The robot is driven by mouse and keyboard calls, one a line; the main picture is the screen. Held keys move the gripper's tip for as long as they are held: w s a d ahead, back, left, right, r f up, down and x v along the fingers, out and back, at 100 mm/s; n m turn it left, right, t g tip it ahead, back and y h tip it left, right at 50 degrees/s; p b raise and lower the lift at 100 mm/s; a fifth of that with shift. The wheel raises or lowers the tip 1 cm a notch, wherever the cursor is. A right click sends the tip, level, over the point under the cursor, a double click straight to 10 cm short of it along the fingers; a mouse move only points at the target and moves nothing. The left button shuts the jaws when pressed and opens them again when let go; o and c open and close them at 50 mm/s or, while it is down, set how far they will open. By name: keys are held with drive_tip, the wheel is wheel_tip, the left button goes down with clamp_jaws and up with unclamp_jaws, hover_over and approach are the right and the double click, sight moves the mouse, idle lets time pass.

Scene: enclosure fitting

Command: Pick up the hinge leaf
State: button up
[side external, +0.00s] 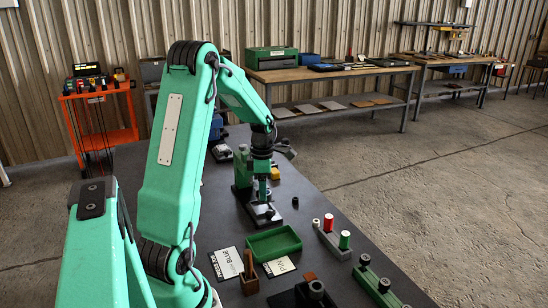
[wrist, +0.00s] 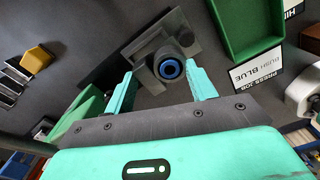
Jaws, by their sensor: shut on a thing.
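My gripper (wrist: 163,88) points down over the bench, its two teal fingers on either side of a dark grey piece (wrist: 150,52) with a round boss and a blue ring. In the side external view my gripper (side external: 262,190) is low over the same base plate (side external: 264,217), and the held piece is small and hard to make out there.
A green block (side external: 242,174) stands close to the gripper, and a yellow piece (wrist: 38,59) is beyond. Red and green spools (side external: 328,223) stand right.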

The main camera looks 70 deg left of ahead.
drive_tip(key=w+d+r, duration=0.2)
drive_tip(key=d+r, duration=0.4)
drive_tip(key=d, duration=0.3)
drive_tip(key=shift+w+d, duration=0.25)
drive_tip(key=s+d+f+m, duration=0.1)
drive_tip(key=d+m, duration=0.3)
drive_tip(key=d, duration=0.4)
drive_tip(key=s+d+m, duration=0.4)
drive_tip(key=d+m, duration=0.1)
drive_tip(key=d, duration=0.3)
drive_tip(key=shift+s+f, duration=0.35)
drive_tip(key=shift+f, duration=0.05)
drive_tip(key=shift+a, duration=0.1)
drive_tip(key=a+f, duration=0.2)
drive_tip(key=a, duration=0.2)
drive_tip(key=a+f, duration=0.2)
drive_tip(key=a, duration=0.1)
drive_tip(key=a+f, duration=0.3)
drive_tip(key=a, duration=0.1)
drive_tip(key=shift+w+a, duration=0.3)
drive_tip(key=shift+w, duration=0.05)
